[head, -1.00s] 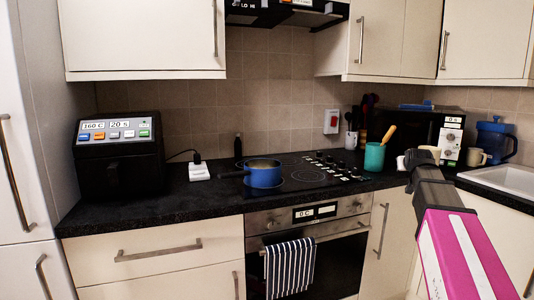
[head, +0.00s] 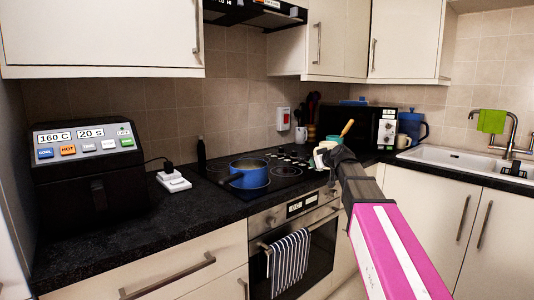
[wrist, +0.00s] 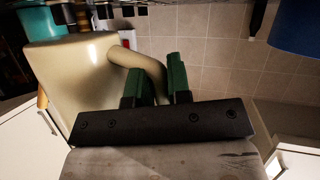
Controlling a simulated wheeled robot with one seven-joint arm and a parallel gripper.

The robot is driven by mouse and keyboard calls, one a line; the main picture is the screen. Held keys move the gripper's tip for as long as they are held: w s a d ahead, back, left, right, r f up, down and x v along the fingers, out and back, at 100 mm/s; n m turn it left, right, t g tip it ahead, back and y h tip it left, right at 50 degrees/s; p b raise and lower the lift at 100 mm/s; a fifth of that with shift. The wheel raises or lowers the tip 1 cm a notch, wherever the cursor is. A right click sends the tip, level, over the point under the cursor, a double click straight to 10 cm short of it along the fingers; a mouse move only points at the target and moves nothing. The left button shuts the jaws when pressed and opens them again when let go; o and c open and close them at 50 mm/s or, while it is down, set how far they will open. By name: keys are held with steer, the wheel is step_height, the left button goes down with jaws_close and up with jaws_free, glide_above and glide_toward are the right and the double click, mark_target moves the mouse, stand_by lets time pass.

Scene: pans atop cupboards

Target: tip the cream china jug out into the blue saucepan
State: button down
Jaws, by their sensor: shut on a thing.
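The jug (head: 322,157) is small and partly hidden by my gripper in the head view. The jug's contents and exact tilt cannot be told.
A teal pot (head: 331,138) with a wooden utensil stands behind my gripper. A microwave (head: 365,125), a blue jug (head: 411,127) and a cream mug (head: 403,141) are further right. A black air fryer (head: 85,178) is at left. Wall cupboards and the hood (head: 253,13) hang above.

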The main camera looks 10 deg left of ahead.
steer(key=s+a+r+n+g+y, duration=0.2)
steer(key=s+a+r+n+g, duration=0.1)
steer(key=a, duration=0.7)
steer(key=s+a+r+n+g+y, duration=0.2)
steer(key=s+a+n+g, duration=0.3)
steer(key=a+n+g, duration=0.3)
steer(key=shift+a+r+n+g+y, duration=0.3)
steer(key=shift+a+r+n+y, duration=0.1)
steer(key=shift+a+n+y, duration=0.35)
steer(key=shift+a, duration=0.1)
steer(key=n+t+h, duration=0.2)
steer(key=h, duration=0.1)
steer(key=shift+s+a, duration=0.4)
steer(key=t+h, duration=0.1)
steer(key=w+d+f+n+t+h, duration=0.1)
steer(key=h, duration=0.1)
steer(key=w+d+f+n+t+h, duration=0.1)
steer(key=t, duration=0.1)
steer(key=shift+w, duration=0.15)
